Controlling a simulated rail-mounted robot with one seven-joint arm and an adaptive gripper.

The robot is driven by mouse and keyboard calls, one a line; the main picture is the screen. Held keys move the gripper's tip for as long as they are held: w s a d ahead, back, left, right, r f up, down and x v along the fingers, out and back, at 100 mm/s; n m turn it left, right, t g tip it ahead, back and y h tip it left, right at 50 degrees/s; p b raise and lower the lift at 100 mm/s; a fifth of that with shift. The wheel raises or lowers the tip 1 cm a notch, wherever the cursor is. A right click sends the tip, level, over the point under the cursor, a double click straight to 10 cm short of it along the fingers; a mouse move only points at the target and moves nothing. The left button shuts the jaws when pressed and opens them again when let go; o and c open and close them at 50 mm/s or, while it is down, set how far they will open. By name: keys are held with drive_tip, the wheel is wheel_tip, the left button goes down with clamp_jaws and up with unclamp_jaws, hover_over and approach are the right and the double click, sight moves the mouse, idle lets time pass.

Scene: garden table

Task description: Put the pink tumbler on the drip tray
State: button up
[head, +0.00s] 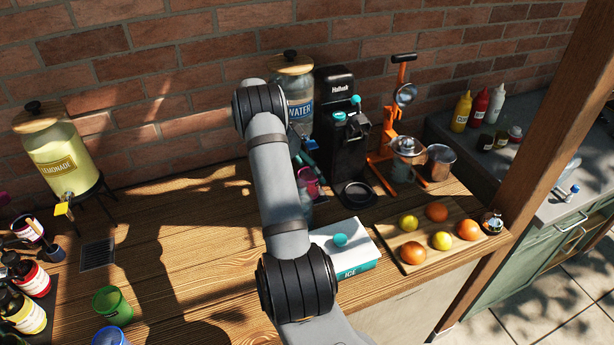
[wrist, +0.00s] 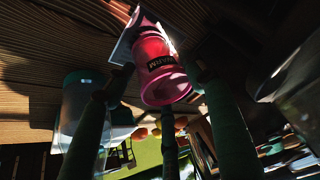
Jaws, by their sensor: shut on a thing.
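The pink tumbler (wrist: 165,65), with a dark label reading WARM, is between my gripper's (wrist: 155,90) dark fingers in the wrist view. The fingers appear closed against its sides. In the head view only a bit of the pink tumbler (head: 311,181) shows beside my arm, near the black machine, and my arm hides most of the gripper. A dark slotted plate that looks like the drip tray (head: 97,254) lies bare on the table at left, near the lemonade dispenser. A pale square edge shows beside the tumbler in the wrist view; I cannot tell what it is.
The lemonade dispenser (head: 57,155) stands at back left, the water dispenser (head: 299,88) at the back. The black machine (head: 335,125), ice box (head: 347,248) and fruit board (head: 402,238) are right of my arm. Green (head: 113,305) and blue (head: 110,337) cups stand front left.

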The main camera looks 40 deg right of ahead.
drive_tip(key=shift+f, duration=0.15)
drive_tip(key=o, duration=1)
drive_tip(key=shift+o, duration=0.2)
drive_tip(key=shift+r, duration=0.2)
drive_tip(key=shift+w+a+r, duration=0.15)
drive_tip(key=shift+w+r, duration=0.05)
drive_tip(key=b+v, duration=0.1)
drive_tip(key=v, duration=0.6)
drive_tip(key=shift+b, duration=0.35)
drive_tip(key=shift+s, duration=0.15)
